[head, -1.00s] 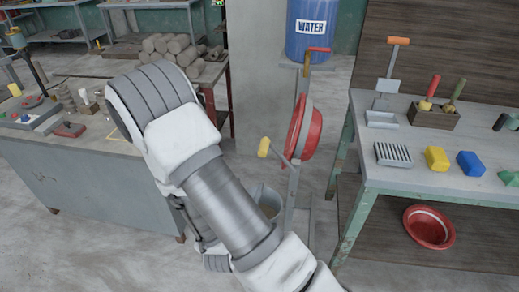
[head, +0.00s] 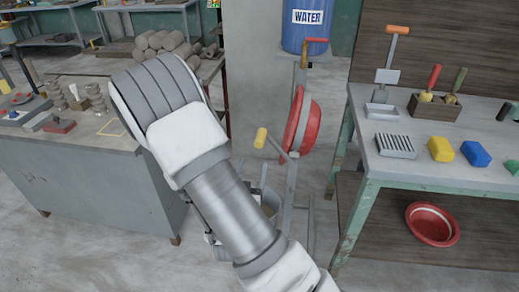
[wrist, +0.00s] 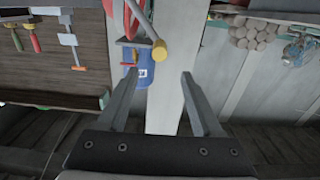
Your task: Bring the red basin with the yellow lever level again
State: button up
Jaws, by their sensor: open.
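The red basin (head: 308,128) hangs steeply tilted, almost on edge, on a grey stand in the head view. Its lever, with a yellow handle (head: 261,138), sticks out to the left of it. In the wrist view, which is upside down, the yellow handle (wrist: 159,50) shows end-on just beyond the fingertips, with part of the red basin (wrist: 136,12) at the top edge. My gripper (wrist: 145,86) is open and empty, apart from the handle. In the head view my arm hides most of the gripper.
A blue water barrel (head: 306,38) with a red-handled tap stands behind the basin. A green-legged workbench (head: 440,178) with tools is to the right, with another red basin (head: 432,224) on its lower shelf. A grey table (head: 85,165) is left.

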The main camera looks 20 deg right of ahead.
aim_at(259, 145)
jog(key=x, duration=1.2)
jog(key=shift+d, duration=0.1)
jog(key=shift+c, duration=0.2)
grip_shut()
dwell(0.9)
